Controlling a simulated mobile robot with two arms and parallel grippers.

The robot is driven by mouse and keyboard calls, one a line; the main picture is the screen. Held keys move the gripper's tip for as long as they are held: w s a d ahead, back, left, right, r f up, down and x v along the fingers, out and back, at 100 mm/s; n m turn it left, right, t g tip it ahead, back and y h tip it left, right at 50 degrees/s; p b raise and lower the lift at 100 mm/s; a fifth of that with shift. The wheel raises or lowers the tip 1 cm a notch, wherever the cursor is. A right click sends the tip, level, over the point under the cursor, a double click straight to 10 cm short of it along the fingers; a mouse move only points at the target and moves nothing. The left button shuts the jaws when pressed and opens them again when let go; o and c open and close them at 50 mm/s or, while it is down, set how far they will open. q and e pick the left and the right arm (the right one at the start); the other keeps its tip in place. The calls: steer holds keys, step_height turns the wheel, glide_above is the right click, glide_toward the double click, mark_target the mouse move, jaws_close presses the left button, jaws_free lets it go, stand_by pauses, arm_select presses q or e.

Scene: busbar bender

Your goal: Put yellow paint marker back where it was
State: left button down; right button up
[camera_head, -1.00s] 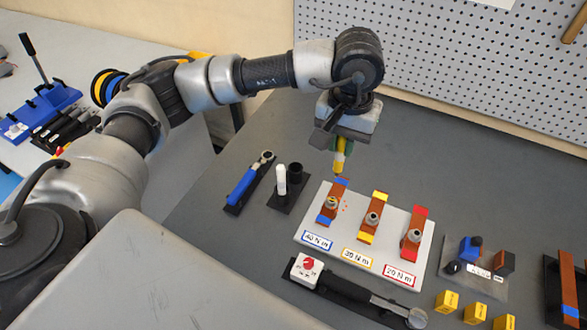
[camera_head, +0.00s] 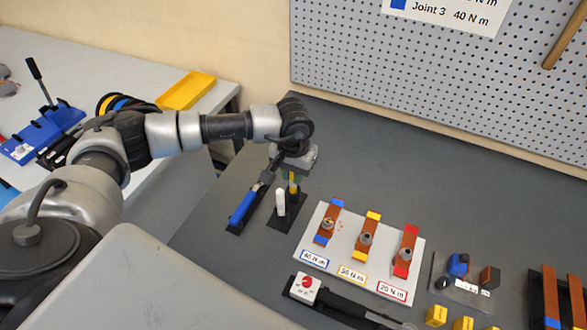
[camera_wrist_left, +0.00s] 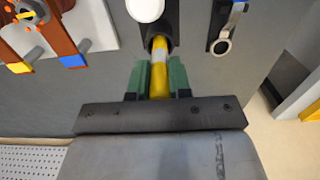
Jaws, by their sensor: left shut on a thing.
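The yellow paint marker (camera_head: 293,187) is held upright in my left gripper (camera_head: 292,176). In the left wrist view the green fingers (camera_wrist_left: 161,82) are shut on both sides of the marker (camera_wrist_left: 160,68). The black marker holder (camera_head: 285,222) stands under it, with a white marker (camera_head: 281,203) in one place. The marker's far end meets the mouth of the holder's empty black socket (camera_wrist_left: 159,40). I cannot tell how deep it sits in there. My right gripper is not in view.
A blue-handled ratchet wrench (camera_head: 243,207) lies close left of the holder. A white board (camera_head: 345,267) with copper joints and torque labels lies to the right. A torque wrench (camera_head: 345,303) lies in front. The bench behind the holder is clear, up to a pegboard (camera_head: 430,80).

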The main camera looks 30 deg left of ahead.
arm_select(q)
steer(key=shift+f, duration=0.1)
steer(key=shift+f, duration=0.15)
steer(key=c, duration=1.1)
jaws_free()
steer(key=shift+o, duration=0.2)
steer(key=shift+r, duration=0.35)
step_height(320, 180, up, 10)
steer(key=b, duration=0.3)
steer(key=shift+r, duration=0.9)
